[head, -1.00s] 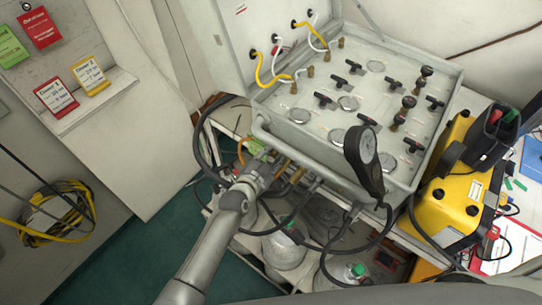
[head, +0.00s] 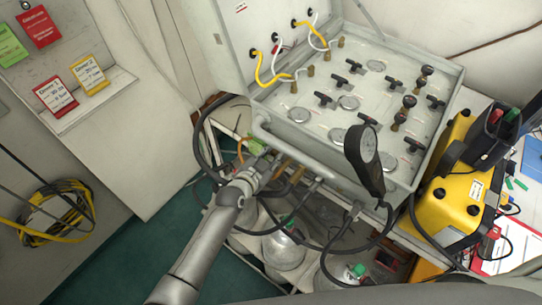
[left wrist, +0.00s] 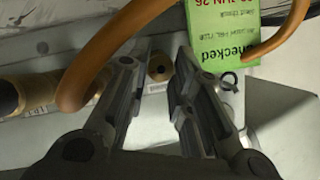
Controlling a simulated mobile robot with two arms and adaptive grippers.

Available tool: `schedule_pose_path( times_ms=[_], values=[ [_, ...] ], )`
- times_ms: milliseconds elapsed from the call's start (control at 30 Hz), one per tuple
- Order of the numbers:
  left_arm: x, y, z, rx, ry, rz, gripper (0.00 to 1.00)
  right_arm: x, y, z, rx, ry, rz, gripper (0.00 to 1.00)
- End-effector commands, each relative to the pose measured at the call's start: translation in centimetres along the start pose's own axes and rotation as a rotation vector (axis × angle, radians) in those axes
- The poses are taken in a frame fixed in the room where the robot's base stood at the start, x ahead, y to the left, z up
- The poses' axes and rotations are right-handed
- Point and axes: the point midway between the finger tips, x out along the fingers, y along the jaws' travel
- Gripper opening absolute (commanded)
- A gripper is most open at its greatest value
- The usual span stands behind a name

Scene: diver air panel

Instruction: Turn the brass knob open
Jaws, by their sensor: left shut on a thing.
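The brass knob (left wrist: 160,66) is a small round brown-gold piece against a pale grey panel face in the left wrist view. In the head view my left gripper (head: 266,165) is at the front lower left edge of the grey air panel (head: 290,145), and the knob itself is hidden there. A green tag (left wrist: 222,35) with "checked" printed on it hangs just right of the fingers. My right gripper is not in view.
An orange hose (left wrist: 95,60) curves close by on the left, and brass fittings (head: 297,175) sit right of the gripper. A black gauge (head: 368,150) hangs over the panel front. A yellow case (head: 465,185) stands at right. Clear bottles (head: 283,250) are below.

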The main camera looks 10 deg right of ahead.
Motion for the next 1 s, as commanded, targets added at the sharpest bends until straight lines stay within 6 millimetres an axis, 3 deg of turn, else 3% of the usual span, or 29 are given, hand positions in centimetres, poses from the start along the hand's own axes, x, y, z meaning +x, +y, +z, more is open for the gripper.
schedule_pose_path(
  times_ms=[500, 1000],
  values=[
    [0.1, -0.2, 0.5, -0.336, -0.008, 0.145, 0.00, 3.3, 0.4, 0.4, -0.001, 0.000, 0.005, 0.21],
    [0.1, -0.4, 0.2, -0.464, -0.011, 0.199, 0.00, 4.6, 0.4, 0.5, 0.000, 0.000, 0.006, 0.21]
  ],
)
